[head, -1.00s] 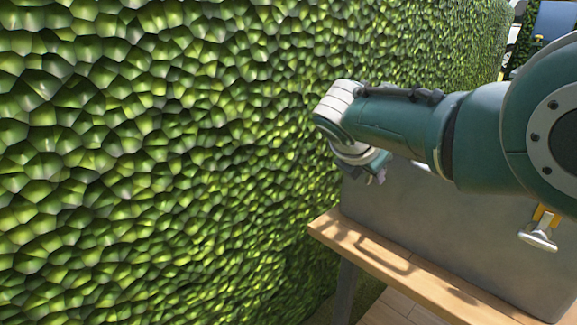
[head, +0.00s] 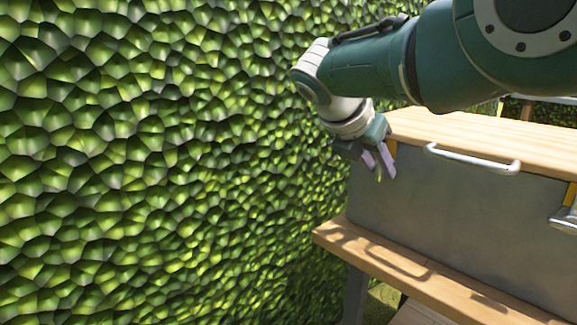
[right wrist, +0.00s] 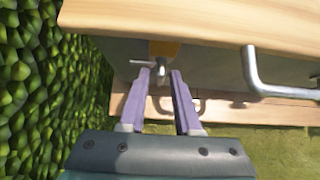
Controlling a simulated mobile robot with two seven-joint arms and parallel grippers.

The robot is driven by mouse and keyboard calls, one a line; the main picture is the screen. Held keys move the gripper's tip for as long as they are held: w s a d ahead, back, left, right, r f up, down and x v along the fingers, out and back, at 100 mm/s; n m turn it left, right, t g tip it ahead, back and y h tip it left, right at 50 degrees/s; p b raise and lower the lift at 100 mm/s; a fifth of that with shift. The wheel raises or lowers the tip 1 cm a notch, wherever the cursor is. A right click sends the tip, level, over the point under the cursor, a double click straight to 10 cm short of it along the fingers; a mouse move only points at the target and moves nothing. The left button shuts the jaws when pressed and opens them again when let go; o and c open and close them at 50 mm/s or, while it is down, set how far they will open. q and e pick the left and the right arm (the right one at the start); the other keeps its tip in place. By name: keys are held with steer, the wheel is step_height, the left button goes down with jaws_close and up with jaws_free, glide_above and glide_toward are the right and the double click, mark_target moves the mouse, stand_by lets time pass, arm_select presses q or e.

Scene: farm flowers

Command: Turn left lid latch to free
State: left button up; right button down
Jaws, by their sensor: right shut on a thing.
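The grey box has a wooden lid (head: 470,133) with a metal bar handle (head: 470,160) on its front edge. My right gripper (head: 384,172) is at the box's left front corner, just under the lid edge. In the right wrist view its two purple fingers (right wrist: 161,76) are on either side of the left latch (right wrist: 160,68), a silver turn-piece on a yellow plate, and are shut on it. In the head view the gripper mostly hides this latch. The right latch (head: 565,217) shows at the right edge. My left gripper is not in view.
A leafy green hedge wall (head: 150,160) stands close to the left of the box and my right arm. The box (head: 440,220) rests on a wooden bench (head: 400,265). The handle (right wrist: 262,80) is right of the fingers in the wrist view.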

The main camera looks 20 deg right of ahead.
steer(key=shift+f, duration=0.2)
steer(key=c, duration=1)
jaws_free()
steer(key=o, duration=0.3)
steer(key=shift+r, duration=0.15)
steer(key=shift+p+v, duration=4.95)
steer(key=shift+p, duration=1.45)
